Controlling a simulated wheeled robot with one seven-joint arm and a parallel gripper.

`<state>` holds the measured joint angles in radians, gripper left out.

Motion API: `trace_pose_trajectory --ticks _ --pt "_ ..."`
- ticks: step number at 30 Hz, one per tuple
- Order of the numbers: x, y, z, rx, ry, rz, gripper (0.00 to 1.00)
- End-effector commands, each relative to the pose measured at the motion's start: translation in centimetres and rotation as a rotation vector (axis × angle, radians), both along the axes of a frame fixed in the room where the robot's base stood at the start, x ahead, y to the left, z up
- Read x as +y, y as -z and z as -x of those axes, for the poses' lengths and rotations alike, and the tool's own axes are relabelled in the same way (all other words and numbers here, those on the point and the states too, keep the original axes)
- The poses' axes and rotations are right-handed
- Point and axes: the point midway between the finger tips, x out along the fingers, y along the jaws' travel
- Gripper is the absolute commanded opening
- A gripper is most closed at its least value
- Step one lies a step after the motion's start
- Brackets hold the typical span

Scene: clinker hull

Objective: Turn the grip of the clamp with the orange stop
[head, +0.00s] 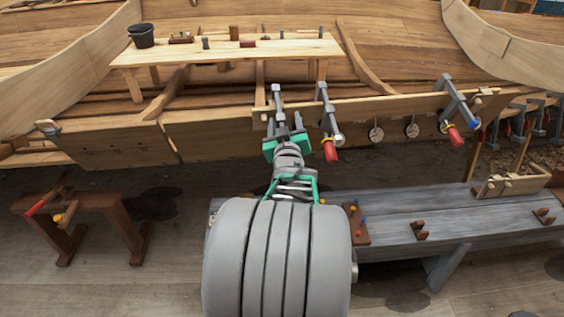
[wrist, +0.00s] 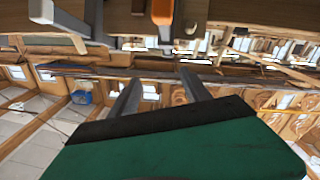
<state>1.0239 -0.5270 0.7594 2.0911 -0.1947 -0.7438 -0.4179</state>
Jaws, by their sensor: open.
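My gripper (head: 284,124) is open and empty, in front of the hull plank. A grey clamp (head: 277,93) stands on the plank's edge just behind it; its lower part and any grip are hidden by my gripper in the head view. No orange stop shows in the head view. In the wrist view, an orange piece (wrist: 162,11) hangs at the top edge, beyond and above my open fingers (wrist: 158,90), apart from them. I cannot tell whether it is a stop or a grip.
A second clamp with a red grip (head: 331,150) is close right of my gripper. A third clamp (head: 455,104), with a red grip and a blue stop (head: 475,124), is farther right. A grey bench (head: 400,215) is below; a plank shelf (head: 280,50) with small items is above.

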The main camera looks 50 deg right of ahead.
Motion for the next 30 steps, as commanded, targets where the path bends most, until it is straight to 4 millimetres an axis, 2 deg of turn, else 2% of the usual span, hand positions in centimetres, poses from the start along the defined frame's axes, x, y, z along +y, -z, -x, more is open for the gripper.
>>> trace_pose_trajectory --ticks 1,5,11,19,22,26,30 --pt "0.1 1.5 -0.1 0.001 -0.002 -0.001 0.56" --pt "0.0 3.8 0.0 0.001 -0.001 -0.001 0.56" --pt "-0.1 8.5 0.1 0.001 0.002 -0.001 0.56" --pt "-0.1 17.8 0.1 0.0 0.003 0.0 0.56" --pt "-0.1 19.2 0.1 0.0 0.004 0.0 0.56" --pt "-0.4 19.4 -0.1 -0.001 0.004 0.001 0.56" --pt "-1.8 19.3 -1.2 0.001 0.004 -0.002 0.56"
